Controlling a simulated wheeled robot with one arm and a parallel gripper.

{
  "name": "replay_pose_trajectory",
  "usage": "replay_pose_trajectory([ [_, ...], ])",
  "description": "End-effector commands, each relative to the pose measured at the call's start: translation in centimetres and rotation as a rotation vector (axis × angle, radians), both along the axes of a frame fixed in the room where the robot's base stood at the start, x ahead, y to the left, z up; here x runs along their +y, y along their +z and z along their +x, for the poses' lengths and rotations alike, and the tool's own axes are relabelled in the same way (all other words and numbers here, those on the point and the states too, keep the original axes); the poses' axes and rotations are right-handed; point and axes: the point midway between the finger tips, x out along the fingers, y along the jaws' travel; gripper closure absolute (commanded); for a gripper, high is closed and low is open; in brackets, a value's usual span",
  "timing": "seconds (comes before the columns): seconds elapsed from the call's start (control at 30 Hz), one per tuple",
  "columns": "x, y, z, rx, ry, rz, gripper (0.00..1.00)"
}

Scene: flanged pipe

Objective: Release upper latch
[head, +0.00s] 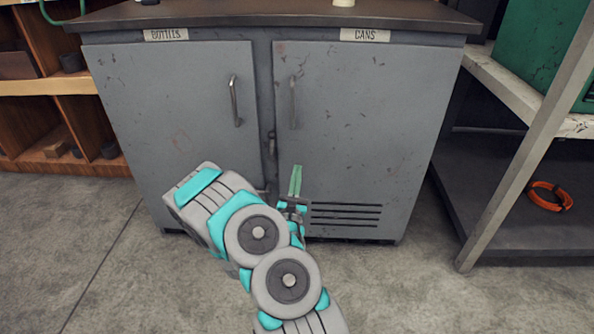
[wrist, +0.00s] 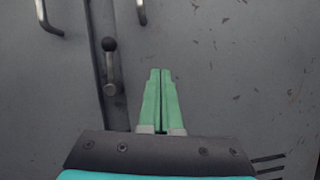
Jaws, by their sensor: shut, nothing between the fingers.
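The upper latch (head: 271,146) is a small dark lever on the seam between the two grey cabinet doors, below the handles. In the wrist view the latch (wrist: 110,67) stands upright, with a round dark knob at its top, left of my fingertips. My gripper (head: 296,168) has green fingers, closed together with nothing between them. In the wrist view the gripper (wrist: 160,72) points up the right door, apart from the latch. A small piece (head: 262,191) on the seam lower down is mostly hidden by my arm; I cannot tell if it is another latch.
The left door (head: 170,110) is labelled BOTTLES and the right door (head: 370,120) CANS; both are shut. Each has a bar handle, left (head: 235,101) and right (head: 293,103). A metal shelf (head: 520,100) stands at the right, wooden cubbies (head: 50,110) at the left.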

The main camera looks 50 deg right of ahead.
Motion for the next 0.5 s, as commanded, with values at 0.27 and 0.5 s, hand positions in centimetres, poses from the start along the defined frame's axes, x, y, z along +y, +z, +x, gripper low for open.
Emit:
replay_pose_trajectory([
  [0.27, 0.36, -0.04, -0.49, -0.001, 0.002, -0.003, 1.00],
  [0.5, 0.36, -0.07, -0.49, -0.001, 0.002, -0.003, 1.00],
])
